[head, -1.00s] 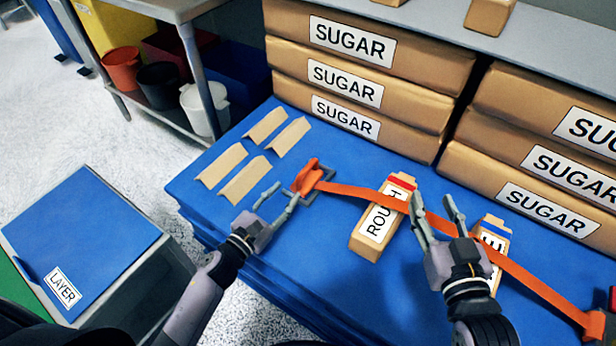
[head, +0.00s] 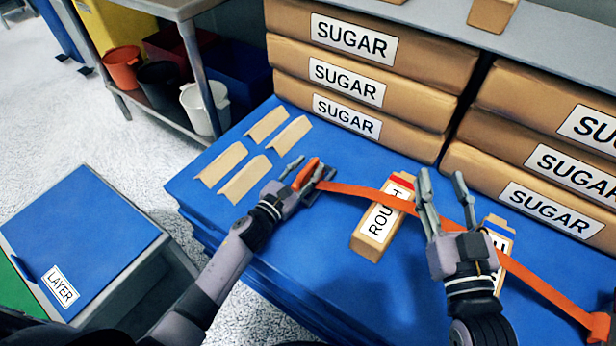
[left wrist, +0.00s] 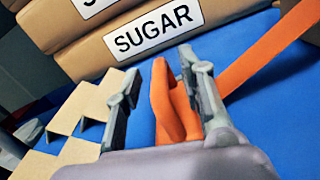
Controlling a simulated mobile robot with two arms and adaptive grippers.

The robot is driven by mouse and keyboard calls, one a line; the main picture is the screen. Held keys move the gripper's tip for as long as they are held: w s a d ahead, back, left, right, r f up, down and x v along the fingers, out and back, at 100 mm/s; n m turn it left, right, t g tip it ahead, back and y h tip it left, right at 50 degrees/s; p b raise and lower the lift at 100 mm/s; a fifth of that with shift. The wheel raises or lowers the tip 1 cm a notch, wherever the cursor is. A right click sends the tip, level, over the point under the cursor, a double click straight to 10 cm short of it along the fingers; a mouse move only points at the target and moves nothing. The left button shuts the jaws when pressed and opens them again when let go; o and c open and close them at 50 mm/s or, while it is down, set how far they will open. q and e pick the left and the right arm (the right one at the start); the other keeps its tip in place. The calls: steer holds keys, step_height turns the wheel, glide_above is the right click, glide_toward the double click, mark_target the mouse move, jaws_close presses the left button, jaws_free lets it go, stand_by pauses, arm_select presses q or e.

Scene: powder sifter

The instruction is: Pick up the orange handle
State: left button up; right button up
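The orange handle (head: 306,174) lies at the left end of an orange strap (head: 362,194) on the blue surface. In the left wrist view the handle (left wrist: 172,105) stands between the two fingers of my left gripper (left wrist: 160,95). Those fingers are open, with a visible gap to the handle on the left side; the right finger is close to it, and contact there is unclear. In the head view my left gripper (head: 304,174) is around the handle. My right gripper (head: 446,199) is open and empty above the strap, right of the box labelled ROUGH (head: 378,222).
A second labelled box (head: 499,232) is partly hidden behind my right gripper. Stacked SUGAR bags (head: 420,98) stand along the back. Several tan folded pieces (head: 222,165) lie to the left. The LAYER box (head: 85,235) is at lower left.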

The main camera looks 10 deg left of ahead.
arm_select(q)
steer(key=shift+c, duration=0.5)
jaws_close()
